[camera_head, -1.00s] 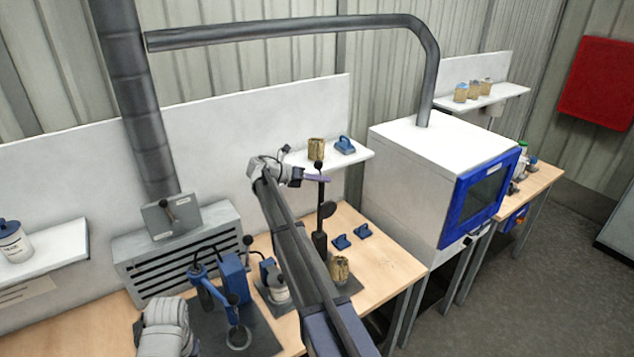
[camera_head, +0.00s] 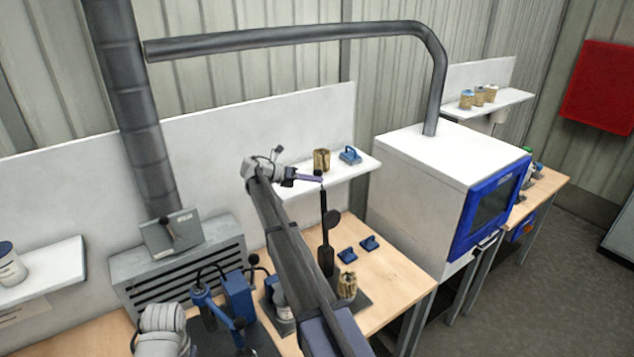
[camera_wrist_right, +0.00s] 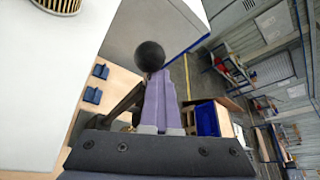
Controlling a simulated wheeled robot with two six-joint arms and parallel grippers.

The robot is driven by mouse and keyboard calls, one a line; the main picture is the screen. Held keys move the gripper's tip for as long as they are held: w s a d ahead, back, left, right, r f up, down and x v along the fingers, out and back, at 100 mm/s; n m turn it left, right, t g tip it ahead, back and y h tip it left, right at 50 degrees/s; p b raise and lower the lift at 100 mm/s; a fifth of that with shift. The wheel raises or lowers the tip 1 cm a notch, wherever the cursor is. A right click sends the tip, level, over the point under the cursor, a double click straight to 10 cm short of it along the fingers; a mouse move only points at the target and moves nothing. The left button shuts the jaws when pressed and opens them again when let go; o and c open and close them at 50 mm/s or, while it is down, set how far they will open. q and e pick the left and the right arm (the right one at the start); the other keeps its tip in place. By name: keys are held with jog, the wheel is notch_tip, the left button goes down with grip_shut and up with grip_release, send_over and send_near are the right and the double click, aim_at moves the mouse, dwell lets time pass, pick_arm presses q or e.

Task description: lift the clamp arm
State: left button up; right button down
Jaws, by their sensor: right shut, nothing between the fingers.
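The clamp arm (camera_head: 325,235) is a dark lever with a black ball knob (camera_head: 318,172), standing nearly upright over the right-hand part of the bench. My right gripper (camera_head: 318,179) is shut and empty, its purple fingers against or just beside the knob. In the right wrist view the knob (camera_wrist_right: 150,57) shows at the fingertips (camera_wrist_right: 161,75), with the dark rod running down to the left. I cannot tell whether they touch. A ribbed tan filter cartridge (camera_head: 347,285) stands near the clamp's base. My left gripper's fingers are not visible.
A white shelf (camera_head: 345,175) behind the clamp holds another cartridge (camera_head: 321,159) and a blue part (camera_head: 350,155). Two blue pieces (camera_head: 347,255) lie on the bench right of the lever. A white cabinet (camera_head: 420,190) with a blue-framed door stands farther right.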

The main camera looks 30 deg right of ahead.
jog(key=shift+w+r, duration=0.15)
jog(key=shift+w, duration=0.5)
jog(key=s, duration=0.4)
jog(key=w+a, duration=0.2)
jog(key=a, duration=0.7)
jog(key=shift+w+a, duration=0.2)
jog(key=shift+a, duration=0.1)
